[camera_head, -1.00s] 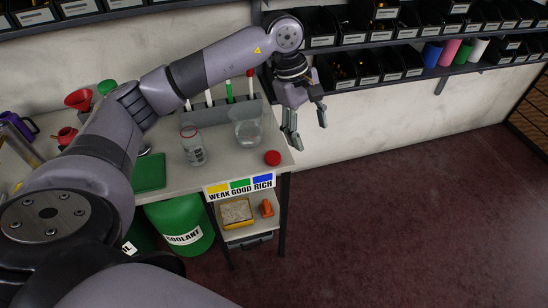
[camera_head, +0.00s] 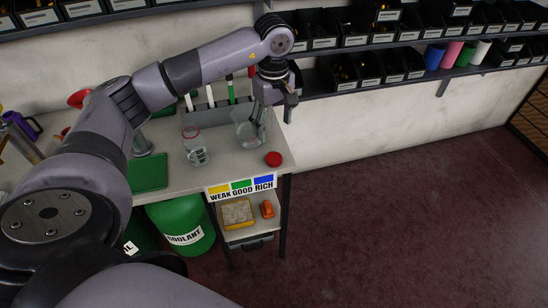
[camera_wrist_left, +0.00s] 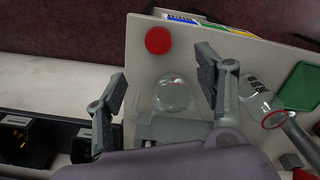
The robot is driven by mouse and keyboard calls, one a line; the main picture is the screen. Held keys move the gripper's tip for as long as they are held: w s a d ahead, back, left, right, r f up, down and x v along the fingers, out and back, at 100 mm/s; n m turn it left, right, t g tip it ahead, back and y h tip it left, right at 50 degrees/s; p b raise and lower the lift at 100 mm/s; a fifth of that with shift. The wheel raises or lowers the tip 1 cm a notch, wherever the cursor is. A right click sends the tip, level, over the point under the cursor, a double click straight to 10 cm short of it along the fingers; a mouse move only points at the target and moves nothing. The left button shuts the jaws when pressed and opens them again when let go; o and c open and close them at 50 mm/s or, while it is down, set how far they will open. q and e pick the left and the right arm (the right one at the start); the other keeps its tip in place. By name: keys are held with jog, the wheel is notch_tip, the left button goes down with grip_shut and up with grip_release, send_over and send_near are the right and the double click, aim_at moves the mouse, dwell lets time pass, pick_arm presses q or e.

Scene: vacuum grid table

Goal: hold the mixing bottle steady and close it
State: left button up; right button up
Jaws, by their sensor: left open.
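The clear mixing bottle (camera_head: 196,152), with a red ring at its neck, stands upright and uncapped on the table. It also shows at the right of the left wrist view (camera_wrist_left: 256,95). A round red cap (camera_head: 273,158) lies near the table's right end, apart from the bottle; the left wrist view shows it too (camera_wrist_left: 158,40). My left gripper (camera_head: 271,118) is open and empty, fingers pointing down, by the clear beaker (camera_head: 244,132) right of the bottle. In the left wrist view the beaker (camera_wrist_left: 173,93) appears between the open fingers (camera_wrist_left: 161,77). My right gripper is out of view.
A rack with green and white markers (camera_head: 215,105) stands behind the bottle. A green pad (camera_head: 149,172) lies to its left. Shelves of black bins (camera_head: 395,65) hang on the wall. The table (camera_head: 228,170) is clear in front of the beaker.

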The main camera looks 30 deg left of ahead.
pick_arm(q)
send_over(274, 157)
jog(key=f, duration=0.6)
jog(key=shift+s+d+f+p, duration=0.1)
jog(key=shift+s+f+p, duration=0.15)
jog(key=shift+s+p, duration=0.05)
jog(key=shift+f, duration=0.4)
jog(key=f+p, duration=0.1)
jog(key=f, duration=0.3)
jog(key=shift+w, duration=0.2)
jog(key=shift+f, duration=0.6)
jog(key=c, duration=0.8)
